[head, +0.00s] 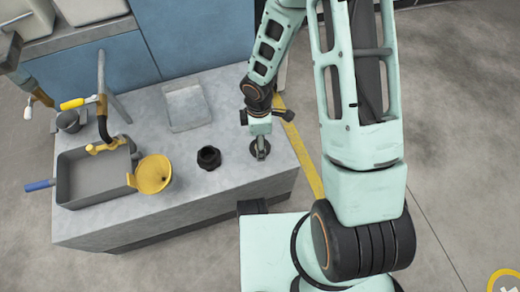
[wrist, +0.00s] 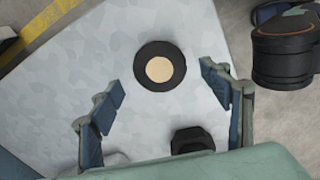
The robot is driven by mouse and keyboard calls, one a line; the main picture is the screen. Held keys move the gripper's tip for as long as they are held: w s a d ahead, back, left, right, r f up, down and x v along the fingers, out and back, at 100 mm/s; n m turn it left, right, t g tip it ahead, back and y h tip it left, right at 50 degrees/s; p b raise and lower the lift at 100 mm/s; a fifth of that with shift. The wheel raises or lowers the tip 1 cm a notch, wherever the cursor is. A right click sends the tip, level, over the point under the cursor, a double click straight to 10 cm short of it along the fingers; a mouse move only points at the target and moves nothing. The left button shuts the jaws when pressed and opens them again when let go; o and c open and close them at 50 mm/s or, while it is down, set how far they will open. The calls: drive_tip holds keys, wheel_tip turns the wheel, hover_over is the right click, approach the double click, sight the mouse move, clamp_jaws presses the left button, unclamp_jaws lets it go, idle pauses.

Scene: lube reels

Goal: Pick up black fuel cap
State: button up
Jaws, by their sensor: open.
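A round black cap with a tan centre, seemingly the black fuel cap (wrist: 159,67), lies flat on the grey bench top. In the head view the cap (head: 262,156) is near the right end of the bench, partly hidden by my gripper (head: 260,140). In the wrist view my gripper (wrist: 160,79) is open and empty, its fingers spread wide either side of the cap's line. The cap appears just beyond the fingertips, with no contact visible. How high the fingers are above it is hard to tell.
Another black, angular part (head: 209,157) stands left of the cap; the wrist view shows it near my palm (wrist: 192,138). Further left are a yellow funnel (head: 154,174), a grey tray (head: 92,183) and hose nozzles.

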wheel_tip(320, 180, down, 3)
drive_tip(key=shift+r+b, duration=0.15)
drive_tip(key=shift+b, duration=0.3)
drive_tip(key=shift+c, duration=0.3)
drive_tip(key=shift+r, duration=0.1)
drive_tip(key=c, duration=1.2)
drive_tip(key=shift+c, duration=0.2)
drive_tip(key=shift+r, duration=0.1)
